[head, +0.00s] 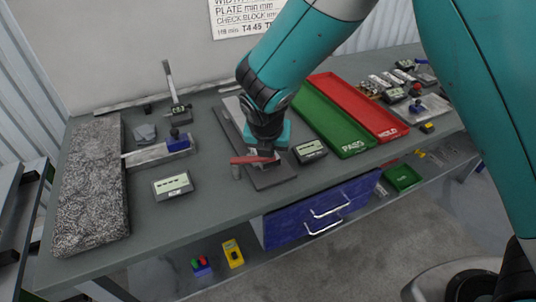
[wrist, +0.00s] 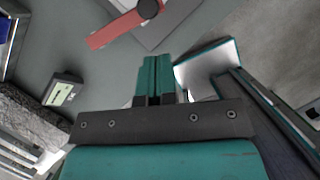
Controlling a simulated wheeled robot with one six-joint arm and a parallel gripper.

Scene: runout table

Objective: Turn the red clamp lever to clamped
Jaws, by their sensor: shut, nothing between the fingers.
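The red clamp lever (head: 248,160) sits at the front part of a dark flat plate (head: 272,178). In the head view its arm points left, out past the plate's edge. In the wrist view the lever (wrist: 112,32) runs from a dark round pivot (wrist: 149,9) down to the left. My gripper (head: 264,152) is just above and behind the lever and hides part of it. In the wrist view my fingers (wrist: 156,60) are together and empty, with a visible gap in the picture between their tips and the lever.
A display box (head: 310,151) is right of the plate, another (head: 172,186) to the left. Green (head: 335,125) and red (head: 358,108) trays lie to the right. Bare table lies between the left display box and the plate.

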